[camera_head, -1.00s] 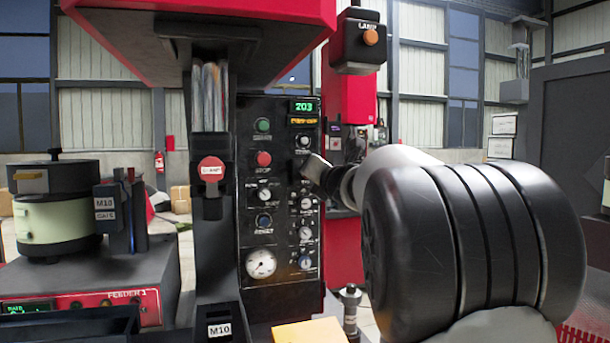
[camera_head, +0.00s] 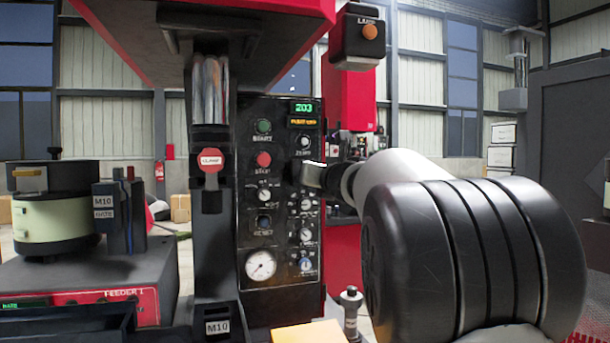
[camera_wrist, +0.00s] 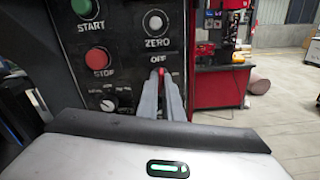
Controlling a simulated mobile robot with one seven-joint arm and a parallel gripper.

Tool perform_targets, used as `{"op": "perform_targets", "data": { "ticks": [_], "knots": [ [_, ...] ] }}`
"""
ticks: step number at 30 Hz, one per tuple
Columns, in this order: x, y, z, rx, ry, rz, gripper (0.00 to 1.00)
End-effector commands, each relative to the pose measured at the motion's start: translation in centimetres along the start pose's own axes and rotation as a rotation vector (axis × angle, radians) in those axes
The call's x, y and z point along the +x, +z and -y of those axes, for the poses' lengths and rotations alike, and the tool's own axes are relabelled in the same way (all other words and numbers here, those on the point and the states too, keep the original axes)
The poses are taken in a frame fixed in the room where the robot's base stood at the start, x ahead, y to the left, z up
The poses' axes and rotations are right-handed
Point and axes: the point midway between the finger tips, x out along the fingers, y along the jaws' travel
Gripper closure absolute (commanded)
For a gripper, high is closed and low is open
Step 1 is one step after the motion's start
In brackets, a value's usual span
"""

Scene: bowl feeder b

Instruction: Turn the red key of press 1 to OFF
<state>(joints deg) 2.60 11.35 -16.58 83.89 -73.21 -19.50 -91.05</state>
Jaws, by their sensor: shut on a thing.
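The press's black control panel (camera_head: 281,225) stands upright in the middle of the head view. In the wrist view, a small bit of the red key (camera_wrist: 161,71) shows between my fingertips, just below the OFF label (camera_wrist: 157,57). My gripper (camera_wrist: 160,76) is shut on it, with both fingers pointing at the panel. In the head view, my gripper (camera_head: 313,176) reaches the panel from the right, and the key is hidden there. How far the key is turned cannot be told, since the fingers cover most of it.
Close to the key are the ZERO knob (camera_wrist: 155,22), the red STOP button (camera_wrist: 99,59), the green START button (camera_wrist: 82,7) and a selector knob (camera_wrist: 109,104). A red CLAMP knob (camera_head: 210,162) stands left of the panel. The floor at right (camera_wrist: 285,85) is open.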

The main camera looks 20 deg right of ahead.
Motion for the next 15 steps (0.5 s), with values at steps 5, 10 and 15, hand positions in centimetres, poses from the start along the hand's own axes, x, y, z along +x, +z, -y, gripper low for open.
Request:
{"op": "perform_targets", "data": {
  "ticks": [5, 10, 15],
  "knots": [
    [0.01, -0.01, 0.03, -0.161, -0.001, 0.0, 1.0],
    [0.0, -0.02, 0.07, -0.3, -0.001, 0.0, 1.0],
    [0.0, -0.02, 0.07, -0.305, -0.001, 0.0, 1.0]
  ]
}}
